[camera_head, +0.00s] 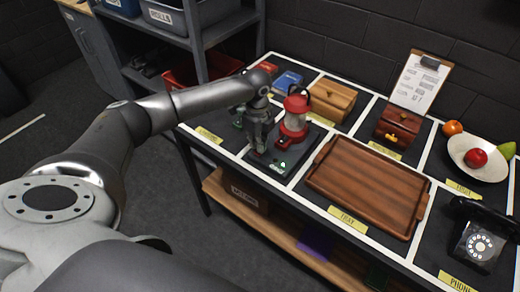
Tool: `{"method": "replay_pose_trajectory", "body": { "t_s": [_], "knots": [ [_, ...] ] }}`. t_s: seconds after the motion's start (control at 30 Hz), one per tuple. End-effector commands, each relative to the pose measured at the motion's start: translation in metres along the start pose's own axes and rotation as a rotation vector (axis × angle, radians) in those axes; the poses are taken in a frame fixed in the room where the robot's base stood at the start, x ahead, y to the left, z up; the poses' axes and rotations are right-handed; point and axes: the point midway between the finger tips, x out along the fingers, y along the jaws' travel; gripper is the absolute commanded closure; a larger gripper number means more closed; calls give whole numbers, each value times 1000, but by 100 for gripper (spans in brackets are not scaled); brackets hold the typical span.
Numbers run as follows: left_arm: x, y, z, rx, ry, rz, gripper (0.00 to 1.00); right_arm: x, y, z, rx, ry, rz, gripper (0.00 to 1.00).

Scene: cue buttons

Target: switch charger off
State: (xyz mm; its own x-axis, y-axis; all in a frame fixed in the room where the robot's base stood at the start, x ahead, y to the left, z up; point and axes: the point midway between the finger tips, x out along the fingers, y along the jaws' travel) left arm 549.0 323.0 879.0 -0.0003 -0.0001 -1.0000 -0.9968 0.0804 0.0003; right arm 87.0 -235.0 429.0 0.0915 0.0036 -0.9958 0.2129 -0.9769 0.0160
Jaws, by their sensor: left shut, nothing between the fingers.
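The charger (293,158) is a dark flat base on the table, with a small lit green spot (283,165) near its front edge. A red lantern (294,112) stands upright on it. My left gripper (260,148) points down over the left part of the charger, beside the lantern. It is shut with nothing held. It hides part of the charger's left side, and I cannot tell whether its fingertips touch it. My right gripper is out of view.
A wooden tray (368,186) lies right of the charger. Behind are wooden boxes (332,99) and a clipboard (418,80). A fruit bowl (490,174) and a black phone (480,240) are at the right. A grey shelf (200,35) stands at the back left.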

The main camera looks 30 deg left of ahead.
Motion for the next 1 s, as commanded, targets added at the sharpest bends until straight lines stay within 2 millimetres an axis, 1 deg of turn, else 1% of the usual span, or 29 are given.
{"method": "replay_pose_trajectory", "body": {
  "t_s": [0.43, 1.0],
  "knots": [
    [0, 0, 0, 0, 0, 0, 100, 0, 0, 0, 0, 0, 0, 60],
    [8, 0, 0, 0, 0, 0, 100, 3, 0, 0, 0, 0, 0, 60]
  ]
}}
